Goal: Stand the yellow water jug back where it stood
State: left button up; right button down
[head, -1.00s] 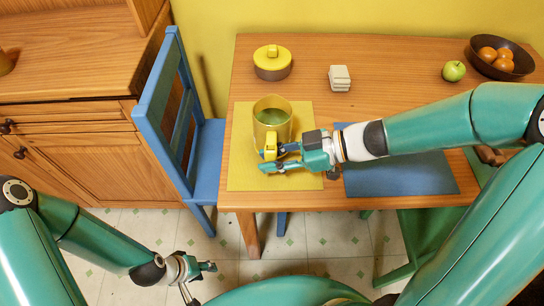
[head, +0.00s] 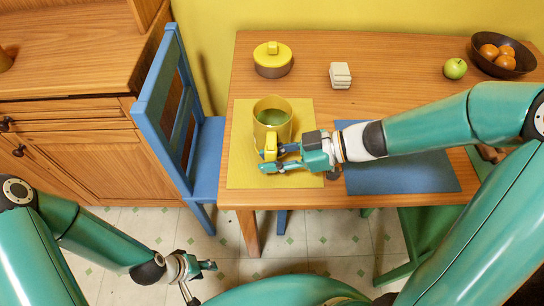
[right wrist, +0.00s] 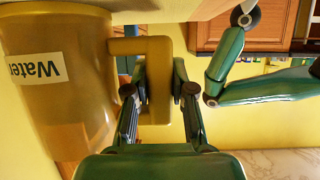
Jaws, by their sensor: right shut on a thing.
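The yellow water jug (head: 272,116) is upright at the yellow placemat (head: 240,165), with greenish contents visible through its open top. In the right wrist view, which is upside down, the jug (right wrist: 60,110) carries a "Water" label. My right gripper (head: 270,162) is shut on the jug's handle (right wrist: 155,75), on the jug's near side. In the right wrist view the jug's base is close to the tabletop; I cannot tell whether it touches. My left gripper (head: 200,278) is open and empty, low over the floor in front of the table.
A yellow-lidded pot (head: 272,60) stands behind the jug. A small pale stack (head: 340,75), a green apple (head: 455,68) and a fruit bowl (head: 503,58) are further right. A blue placemat (head: 390,178) lies under my right arm. A blue chair (head: 160,110) stands at the table's left.

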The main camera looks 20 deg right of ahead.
jog(key=c, duration=0.9)
grip_release()
jog(key=shift+s+d+r+p, duration=0.1)
jog(key=shift+d+r+p, duration=0.15)
jog(key=shift+p, duration=0.2)
jog(key=shift+p+v, duration=3)
jog(key=shift+v, duration=0.65)
jog(key=shift+d+f, duration=0.1)
jog(key=v, duration=1.2)
